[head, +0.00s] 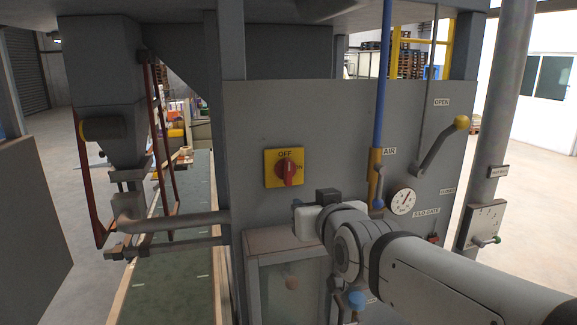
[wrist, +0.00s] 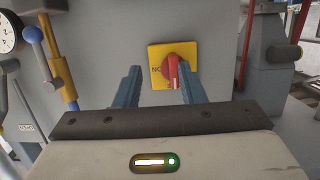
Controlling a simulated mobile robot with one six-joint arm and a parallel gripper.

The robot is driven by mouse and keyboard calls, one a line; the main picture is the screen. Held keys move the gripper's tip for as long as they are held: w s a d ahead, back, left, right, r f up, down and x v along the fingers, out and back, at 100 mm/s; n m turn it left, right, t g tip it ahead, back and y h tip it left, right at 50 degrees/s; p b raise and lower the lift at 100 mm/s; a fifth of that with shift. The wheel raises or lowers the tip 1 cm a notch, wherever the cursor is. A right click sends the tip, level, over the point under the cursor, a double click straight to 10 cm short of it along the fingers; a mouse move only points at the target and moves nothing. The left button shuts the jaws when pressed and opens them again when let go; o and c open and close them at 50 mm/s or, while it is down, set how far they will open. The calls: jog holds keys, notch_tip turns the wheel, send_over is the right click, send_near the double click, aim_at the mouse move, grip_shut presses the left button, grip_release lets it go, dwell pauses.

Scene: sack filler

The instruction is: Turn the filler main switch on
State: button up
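The filler main switch has a red knob (head: 289,173) on a yellow square plate (head: 271,158), fixed to the grey panel. OFF is printed above the knob in the head view. In the wrist view the panel appears upside down; the red knob (wrist: 172,73) stands on the yellow plate (wrist: 156,54), with lettering beside it, and its handle points down, toward the OFF side. My gripper (head: 298,205) is below and right of the switch in the head view. In the wrist view my gripper (wrist: 159,70) has its two blue fingers apart, with nothing held; the knob lies beyond them, nearer the right finger.
Right of the switch are a blue-handled AIR valve (head: 377,188), a round gauge (head: 403,202) and a yellow-knobbed lever (head: 443,146). A grey box (head: 284,270) protrudes below the switch. The green conveyor (head: 177,287) runs at the left. The panel around the switch is clear.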

aim_at(289, 162)
jog(key=shift+w+a+r+t+y+p, duration=0.15)
jog(key=shift+w+a+r+t+p, duration=0.5)
jog(key=shift+w, duration=0.8)
jog(key=shift+w+a+r+t+y+p, duration=0.2)
jog(key=shift+w+a+r, duration=0.7)
jog(key=shift+w, duration=0.55)
jog(key=shift+w+a+r+t+y+p, duration=0.15)
jog(key=shift+w+a+r+t+p, duration=0.5)
jog(key=shift+w, duration=0.8)
jog(key=shift+r+b, duration=0.25)
jog(key=shift+b, duration=0.05)
